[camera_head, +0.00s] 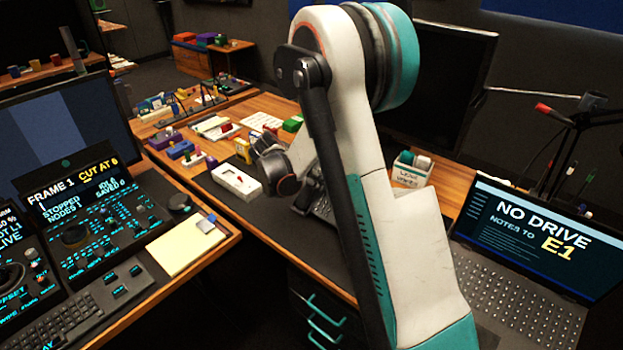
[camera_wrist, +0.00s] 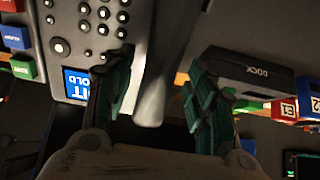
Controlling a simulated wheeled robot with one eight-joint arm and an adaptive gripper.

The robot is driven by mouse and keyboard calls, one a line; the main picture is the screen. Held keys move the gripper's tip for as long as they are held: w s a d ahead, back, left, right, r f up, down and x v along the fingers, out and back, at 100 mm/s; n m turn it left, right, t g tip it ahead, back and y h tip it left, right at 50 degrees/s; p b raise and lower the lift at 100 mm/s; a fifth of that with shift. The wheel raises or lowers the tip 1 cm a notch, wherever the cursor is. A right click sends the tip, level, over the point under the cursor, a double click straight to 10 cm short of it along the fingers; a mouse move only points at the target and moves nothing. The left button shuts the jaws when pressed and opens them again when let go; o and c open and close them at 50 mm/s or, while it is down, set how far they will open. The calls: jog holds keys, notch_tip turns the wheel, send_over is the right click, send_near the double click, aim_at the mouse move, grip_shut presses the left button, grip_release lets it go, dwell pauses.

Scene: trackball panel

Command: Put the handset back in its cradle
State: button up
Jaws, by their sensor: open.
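My gripper (camera_wrist: 158,95) shows in the wrist view as two teal-padded fingers, open and apart. A pale grey rounded bar (camera_wrist: 150,98), which looks like the handset, lies between the fingers with a gap on each side. A grey desk unit (camera_wrist: 95,52) with round buttons and a blue screen is at the upper left; I cannot tell for certain whether it holds the cradle. In the head view a dark keypad unit (camera_head: 322,208) is partly hidden behind my arm. My fingers and the handset cannot be made out there.
A dark box marked DOCK (camera_wrist: 250,78) stands close to the right finger. Coloured labelled blocks (camera_wrist: 285,108) lie beyond it. In the head view a white box (camera_head: 237,182) is left of my wrist, and a laptop (camera_head: 530,235) stands at the right.

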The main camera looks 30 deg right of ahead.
jog(key=v, duration=1.1)
jog(key=shift+a+r, duration=0.1)
jog(key=shift+r, duration=0.05)
jog(key=shift+s, duration=0.1)
jog(key=s+a+r+n+t+y, duration=0.1)
jog(key=s+a+r+n, duration=0.15)
jog(key=s, duration=0.25)
jog(key=s+a+r+n+y, duration=0.2)
jog(key=s+r, duration=0.1)
jog(key=s, duration=0.2)
jog(key=s+a+r+n+t+y, duration=0.1)
jog(key=s+a+r+n, duration=0.15)
jog(key=s, duration=0.25)
jog(key=s+a+n+t+y, duration=0.2)
jog(key=s+a+n, duration=0.4)
jog(key=s, duration=0.7)
jog(key=shift+s+a+r+n+y, duration=0.15)
jog(key=shift+s+r+n+y, duration=0.3)
jog(key=shift+y, duration=0.45)
jog(key=shift+w+f, duration=0.1)
jog(key=shift+f, duration=0.05)
